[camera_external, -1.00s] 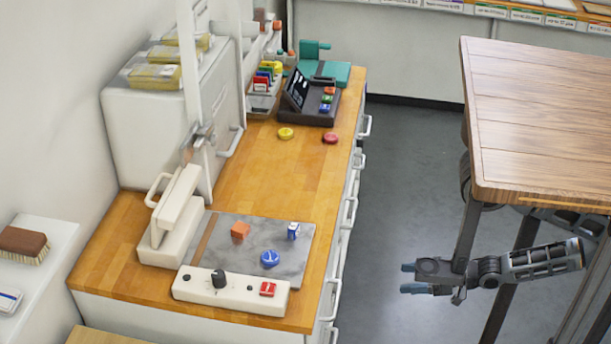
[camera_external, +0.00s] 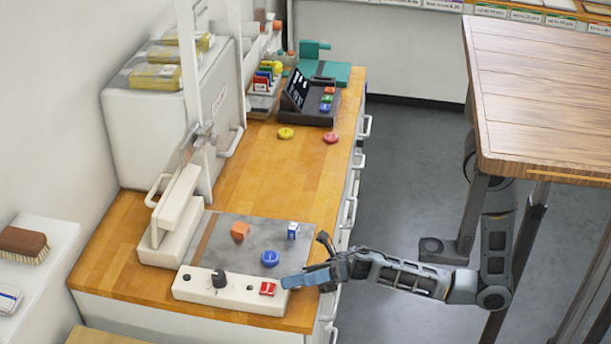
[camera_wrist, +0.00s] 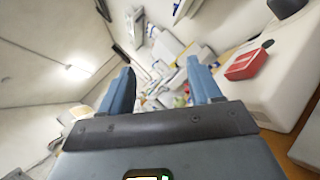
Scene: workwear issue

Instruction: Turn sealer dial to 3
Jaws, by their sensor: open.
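The sealer (camera_external: 172,220) is a white machine with a raised arm at the left of the wooden counter. Its white control panel (camera_external: 205,293) lies along the counter's front edge. The black dial (camera_external: 218,279) stands on the panel's left part; its setting is too small to read. A red switch (camera_external: 267,288) is at the panel's right end and also shows in the wrist view (camera_wrist: 246,64). My gripper (camera_external: 297,280) is open and empty, just right of the red switch, with its blue fingers pointing left. In the wrist view the fingers (camera_wrist: 160,88) stand apart.
A grey mat (camera_external: 268,236) behind the panel carries an orange block (camera_external: 240,231), a blue round piece (camera_external: 270,258) and a small blue-and-white block (camera_external: 293,231). A dark terminal (camera_external: 312,100) stands farther back. A wooden table (camera_external: 545,100) is at right.

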